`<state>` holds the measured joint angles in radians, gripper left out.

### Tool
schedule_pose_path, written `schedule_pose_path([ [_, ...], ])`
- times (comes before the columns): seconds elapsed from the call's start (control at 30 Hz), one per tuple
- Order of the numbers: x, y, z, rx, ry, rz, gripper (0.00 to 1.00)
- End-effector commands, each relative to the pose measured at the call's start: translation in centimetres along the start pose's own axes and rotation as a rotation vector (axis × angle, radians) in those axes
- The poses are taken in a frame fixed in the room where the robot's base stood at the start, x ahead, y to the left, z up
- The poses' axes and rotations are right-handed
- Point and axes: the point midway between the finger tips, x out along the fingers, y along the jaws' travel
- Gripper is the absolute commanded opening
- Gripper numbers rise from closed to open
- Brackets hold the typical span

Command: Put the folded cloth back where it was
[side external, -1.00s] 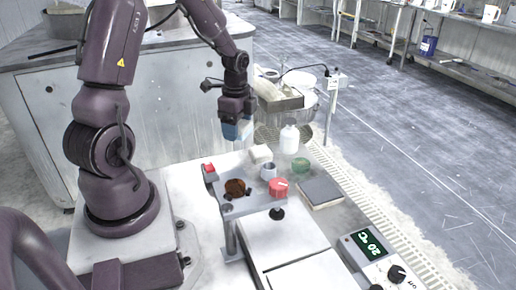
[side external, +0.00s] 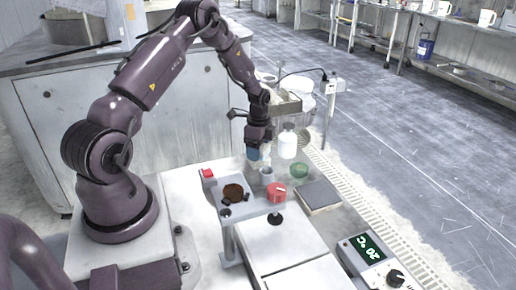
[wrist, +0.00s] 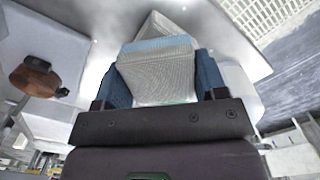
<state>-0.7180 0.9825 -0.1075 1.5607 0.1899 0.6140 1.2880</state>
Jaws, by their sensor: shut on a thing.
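The folded cloth (wrist: 158,80) is pale grey and woven, with a light blue band along its upper edge in the wrist view. My gripper (wrist: 163,84) is shut on it, with a blue finger on each side. In the side external view my gripper (side external: 254,152) points down, low over the back of the white bench, just behind a small grey cup. The cloth is hardly distinguishable there. I cannot tell whether it touches the surface below. A pale angular shape (wrist: 160,26) shows just beyond the cloth in the wrist view.
A white bottle (side external: 287,143) and a green dish (side external: 299,170) stand to the right of my gripper, close by. The grey cup (side external: 267,175), a red knob (side external: 276,192) and a stand with a brown disc (side external: 233,192) are in front. A flat grey pad (side external: 319,196) lies right.

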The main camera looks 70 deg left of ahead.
Motion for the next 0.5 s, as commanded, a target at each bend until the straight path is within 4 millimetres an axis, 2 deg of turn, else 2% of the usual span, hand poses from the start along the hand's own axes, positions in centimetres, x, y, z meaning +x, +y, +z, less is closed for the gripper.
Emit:
schedule_pose_path([
  [0.37, 0.39, -0.03, 0.00, 0.000, 0.000, -0.001, 0.39],
  [0.4, 0.33, -0.04, 0.00, 0.000, 0.000, -0.002, 0.74],
  [0.47, 0.32, -0.04, 0.00, 0.000, 0.000, -0.002, 0.88],
  [0.5, 0.32, -0.04, 0.00, 0.000, 0.000, -0.002, 0.91],
])
